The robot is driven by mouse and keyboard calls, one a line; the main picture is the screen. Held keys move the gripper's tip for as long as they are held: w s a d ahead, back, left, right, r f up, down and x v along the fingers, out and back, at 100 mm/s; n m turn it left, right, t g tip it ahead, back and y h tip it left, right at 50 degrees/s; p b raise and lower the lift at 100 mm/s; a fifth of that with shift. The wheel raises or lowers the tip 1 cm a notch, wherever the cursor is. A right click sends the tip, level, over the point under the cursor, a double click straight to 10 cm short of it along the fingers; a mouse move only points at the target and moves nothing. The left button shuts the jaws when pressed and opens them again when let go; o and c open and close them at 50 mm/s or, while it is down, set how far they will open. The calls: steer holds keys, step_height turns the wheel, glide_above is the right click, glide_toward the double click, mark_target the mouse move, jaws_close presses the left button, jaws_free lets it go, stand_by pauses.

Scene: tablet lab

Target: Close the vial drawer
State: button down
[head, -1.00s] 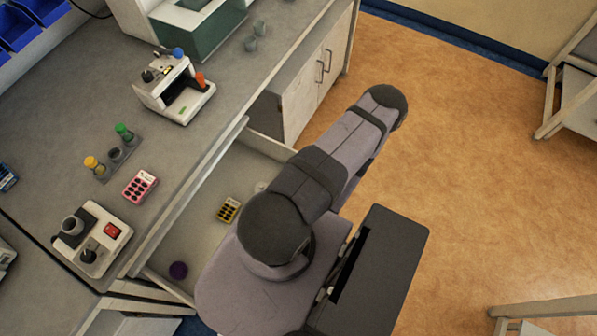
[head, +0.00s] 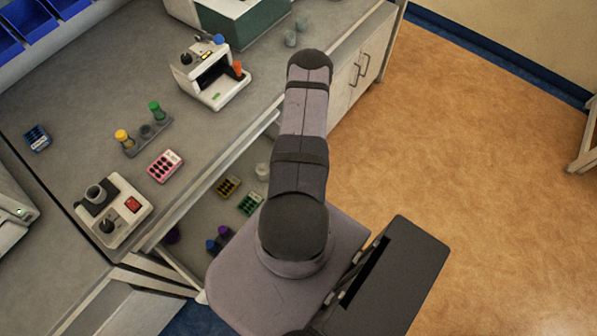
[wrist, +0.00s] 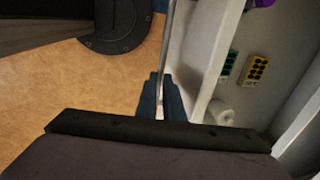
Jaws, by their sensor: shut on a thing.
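The vial drawer (head: 203,213) is partly open below the bench in the head view; my arm hides its front. Its light front panel (wrist: 215,55) runs lengthwise in the wrist view. A thin metal drawer handle (wrist: 169,45) runs along the outside of that panel. My gripper (wrist: 163,90) is shut on the handle, with the bar between its bluish fingers. My gripper is hidden behind my arm in the head view. Inside the drawer are a yellow rack (head: 228,187), a green rack (head: 250,204), a white jar (head: 262,171) and blue and purple caps (head: 217,238).
The bench top holds a pink rack (head: 165,166), a tube holder with yellow and green caps (head: 146,130), a small device (head: 114,210) and a larger white instrument (head: 213,78). A cabinet (head: 362,65) stands beyond the drawer. The orange floor (head: 460,150) at right is clear.

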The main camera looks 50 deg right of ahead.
steer(key=w+b, duration=0.2)
steer(key=w, duration=1.6)
steer(key=c, duration=1.9)
jaws_free()
steer(key=shift+r, duration=0.1)
step_height(320, 180, up, 7)
steer(key=s+b, duration=0.1)
steer(key=shift+s, duration=0.2)
